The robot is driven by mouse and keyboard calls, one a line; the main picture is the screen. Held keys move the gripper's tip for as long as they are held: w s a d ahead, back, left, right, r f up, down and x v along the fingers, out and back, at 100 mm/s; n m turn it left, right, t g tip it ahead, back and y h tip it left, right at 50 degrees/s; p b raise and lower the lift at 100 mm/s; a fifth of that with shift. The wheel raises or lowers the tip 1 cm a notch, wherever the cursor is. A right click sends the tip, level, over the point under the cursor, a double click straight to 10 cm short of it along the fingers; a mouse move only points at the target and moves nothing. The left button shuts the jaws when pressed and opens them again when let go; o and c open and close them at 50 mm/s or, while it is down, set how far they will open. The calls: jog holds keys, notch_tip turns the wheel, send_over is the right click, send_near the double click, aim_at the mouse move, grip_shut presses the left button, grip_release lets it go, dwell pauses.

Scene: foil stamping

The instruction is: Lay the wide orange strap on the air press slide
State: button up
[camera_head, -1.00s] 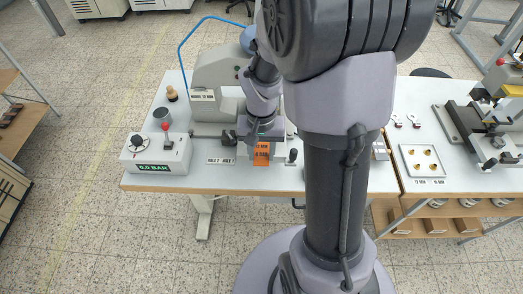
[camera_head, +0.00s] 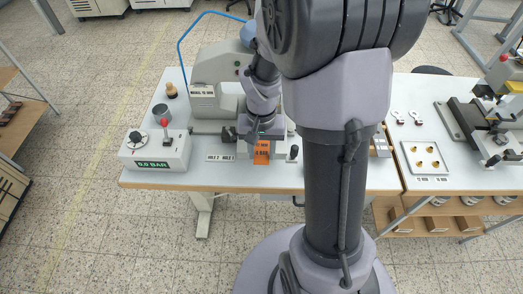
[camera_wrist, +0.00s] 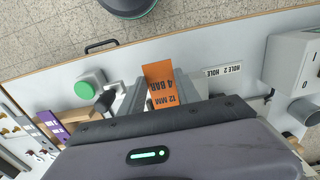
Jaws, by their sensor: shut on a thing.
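The wide orange strap (camera_head: 262,152) shows below my gripper at the front of the air press (camera_head: 214,66). In the wrist view the strap (camera_wrist: 158,73) juts out past my gripper's dark edge, with dark lettering reading 12 MM and 4 BAR. My gripper (camera_head: 261,137) is shut on the strap; its fingertips are mostly hidden. Grey metal pieces flank the strap in the wrist view. The press slide is largely hidden by my arm and gripper, and I cannot tell whether the strap touches it.
A control box (camera_head: 157,150) with a gauge and red-knobbed lever stands left. A purple strip (camera_wrist: 52,124) and green button (camera_wrist: 90,82) show in the wrist view. A metal tray (camera_head: 424,160) holds brass pieces.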

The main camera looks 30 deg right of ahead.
jog(key=shift+w+d, duration=0.1)
jog(key=o, duration=1.4)
notch_tip(320, 180, up, 17)
jog(key=p, duration=0.7)
jog(key=shift+r, duration=0.2)
